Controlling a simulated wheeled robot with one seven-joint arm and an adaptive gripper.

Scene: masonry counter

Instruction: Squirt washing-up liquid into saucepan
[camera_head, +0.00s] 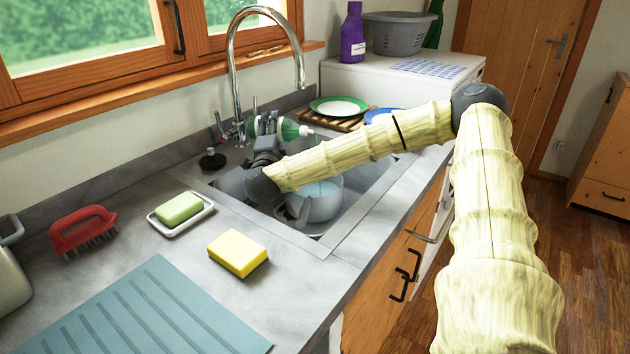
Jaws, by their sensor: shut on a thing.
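My gripper (268,127) is above the sink, shut on a washing-up liquid bottle (291,129). The bottle is green and white and lies tipped nearly level, its pale nozzle pointing right. Gripper parts hide some of the bottle. The saucepan (327,201) stands in the sink (345,232), below and slightly right of the bottle. It looks pale blue-grey, and my forearm and wrist cover its upper part. I cannot tell clearly whether liquid is leaving the nozzle.
A tall chrome tap (232,85) rises behind the sink. Green soap in a dish (190,222), a yellow sponge (237,254), a red brush (83,228) and a blue drainer mat (150,312) lie on the counter. Plates (339,106) stand on a rack beyond the sink.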

